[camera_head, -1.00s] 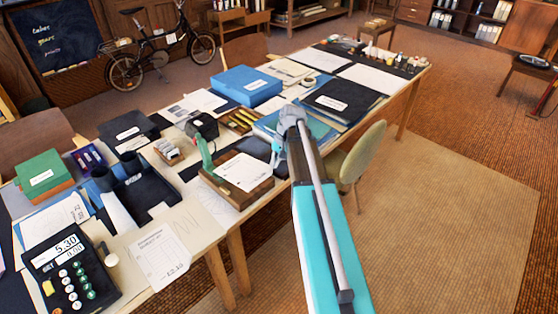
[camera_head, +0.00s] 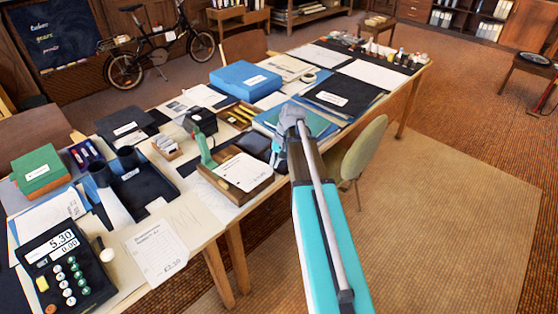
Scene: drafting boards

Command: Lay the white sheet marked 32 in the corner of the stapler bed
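A wooden tray with a green upright lever, seemingly the stapler bed (camera_head: 262,186), stands near the table's front edge. A white printed sheet (camera_head: 243,171) lies inside it. Another white printed sheet (camera_head: 156,251) lies flat at the front edge, left of the tray. I cannot read 32 on either sheet. My gripper (camera_head: 277,152) is beside the tray's back right corner in the picture, at the end of my turquoise arm. Its fingers are small and partly hidden by my wrist, so their opening and any contact with the tray cannot be made out.
A calculator (camera_head: 66,268) sits at the lower left of the table. A dark tray with cylinders (camera_head: 146,188) stands left of the stapler bed. A blue box (camera_head: 246,81) and black folder (camera_head: 343,95) lie farther back. A green chair (camera_head: 362,150) stands right of my arm.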

